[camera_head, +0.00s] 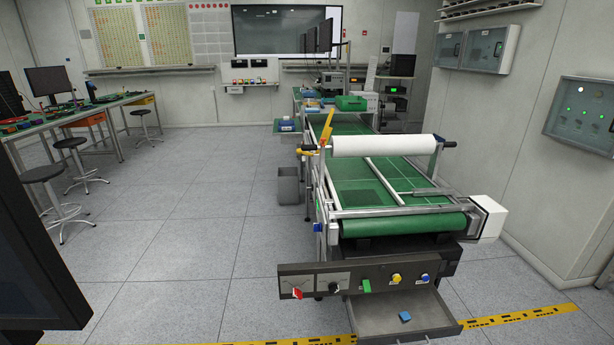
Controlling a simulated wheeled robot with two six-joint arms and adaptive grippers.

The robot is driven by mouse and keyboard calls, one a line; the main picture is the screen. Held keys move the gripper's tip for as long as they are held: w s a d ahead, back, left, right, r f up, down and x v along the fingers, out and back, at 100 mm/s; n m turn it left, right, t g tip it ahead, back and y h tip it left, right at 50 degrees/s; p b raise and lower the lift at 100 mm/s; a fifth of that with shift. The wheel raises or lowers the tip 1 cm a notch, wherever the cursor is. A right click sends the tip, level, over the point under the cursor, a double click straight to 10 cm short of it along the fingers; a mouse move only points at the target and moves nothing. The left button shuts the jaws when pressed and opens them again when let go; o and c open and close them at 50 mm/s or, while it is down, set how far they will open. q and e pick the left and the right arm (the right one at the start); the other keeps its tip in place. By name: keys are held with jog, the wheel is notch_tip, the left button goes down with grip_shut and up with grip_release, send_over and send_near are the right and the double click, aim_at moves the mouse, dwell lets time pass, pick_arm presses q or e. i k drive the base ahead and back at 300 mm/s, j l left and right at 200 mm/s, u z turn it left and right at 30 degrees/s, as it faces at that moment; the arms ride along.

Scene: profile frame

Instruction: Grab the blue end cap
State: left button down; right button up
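A small blue block-like piece (405,316), which may be the blue end cap, lies in an open grey drawer (385,323) at the lower front of the green conveyor machine. Its exact shape is too small to tell. Another small blue piece (317,227) sits on the machine's left side frame, and a blue knob (425,277) is on its front panel. Neither of my grippers shows in the head view.
The conveyor (400,222) with a white roller (383,145) stands at right centre. A dark panel (30,250) fills the left foreground. A workbench (75,115) and stools (42,174) stand at left. Open tiled floor (190,230) lies between. A grey bin (288,187) stands beside the conveyor.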

aim_at(405, 316)
jog(key=z, duration=1.05)
jog(key=i+j+z, duration=0.1)
jog(key=i+j, duration=0.15)
jog(key=j, duration=0.15)
jog(key=i+j, duration=0.25)
jog(key=j, duration=0.15)
jog(key=i+j+z, duration=0.15)
jog(key=j, duration=0.25)
jog(key=i+j+z, duration=0.1)
jog(key=i+j, duration=0.2)
jog(key=j, duration=0.1)
